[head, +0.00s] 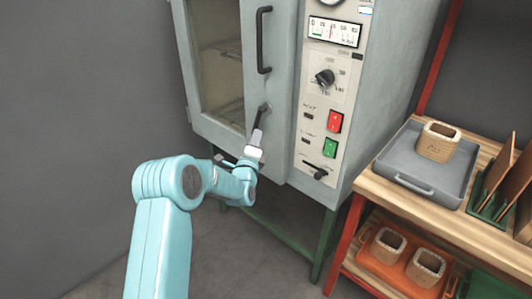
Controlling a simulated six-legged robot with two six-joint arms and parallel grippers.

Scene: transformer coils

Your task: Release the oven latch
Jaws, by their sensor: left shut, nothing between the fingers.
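The oven (225,135) is a pale grey-blue cabinet on green legs, and its windowed door looks closed. A long black door handle (261,42) runs vertically on the door. Part of the latch may be hidden by the fingers. My right gripper is out of view.
The control panel (316,140) right of the door has a dial (325,77), a red switch (335,121) and a green switch (330,148). A wooden bench (420,205) stands right, with a grey tray (399,160) holding a coil (438,142). The floor at left is clear.

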